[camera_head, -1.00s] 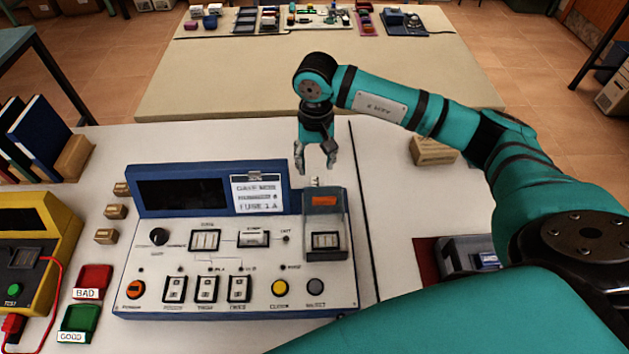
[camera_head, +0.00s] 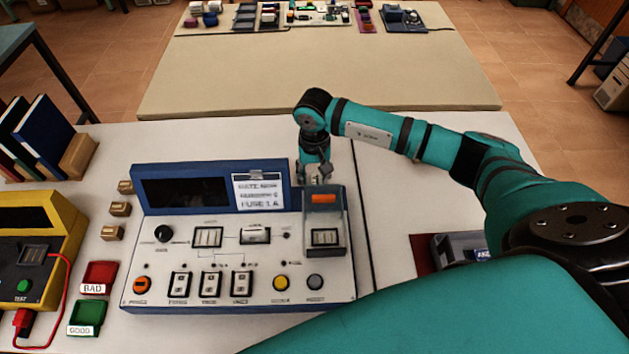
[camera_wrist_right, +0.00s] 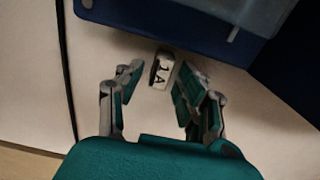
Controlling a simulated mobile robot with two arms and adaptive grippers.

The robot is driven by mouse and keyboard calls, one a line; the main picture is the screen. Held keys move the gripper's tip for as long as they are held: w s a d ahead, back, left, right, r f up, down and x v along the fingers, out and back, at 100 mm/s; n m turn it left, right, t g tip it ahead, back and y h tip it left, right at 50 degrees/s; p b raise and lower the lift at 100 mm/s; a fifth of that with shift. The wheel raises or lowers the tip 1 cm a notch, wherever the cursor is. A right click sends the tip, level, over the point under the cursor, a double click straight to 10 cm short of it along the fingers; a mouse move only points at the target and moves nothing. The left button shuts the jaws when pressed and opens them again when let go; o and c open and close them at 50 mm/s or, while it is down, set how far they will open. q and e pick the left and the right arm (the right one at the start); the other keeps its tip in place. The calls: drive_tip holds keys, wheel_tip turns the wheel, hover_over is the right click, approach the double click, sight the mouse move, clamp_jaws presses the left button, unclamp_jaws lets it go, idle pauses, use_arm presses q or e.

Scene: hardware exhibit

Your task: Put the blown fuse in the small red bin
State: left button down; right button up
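A small pale fuse (camera_wrist_right: 162,70) marked "1 A" lies on the white surface close to the dark blue edge of a housing in the right wrist view. I cannot tell from its look whether it is blown. My right gripper (camera_wrist_right: 158,82) is open, its two fingers on either side of the fuse with gaps showing. In the head view my right gripper (camera_head: 315,174) is low behind the panel's clear-covered box and partly hidden. The small red bin (camera_head: 99,272), labelled BAD, stands at the left of the panel and looks empty. My left gripper is not in view.
The control panel (camera_head: 240,264) fills the middle of the table. A green bin (camera_head: 87,314) labelled GOOD and a yellow tester (camera_head: 62,215) with a red lead stand at left. Small tan blocks (camera_head: 119,209) sit beside the panel. A grey container (camera_head: 459,248) is at right.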

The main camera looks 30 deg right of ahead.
clamp_jaws()
drive_tip(key=shift+r, duration=0.1)
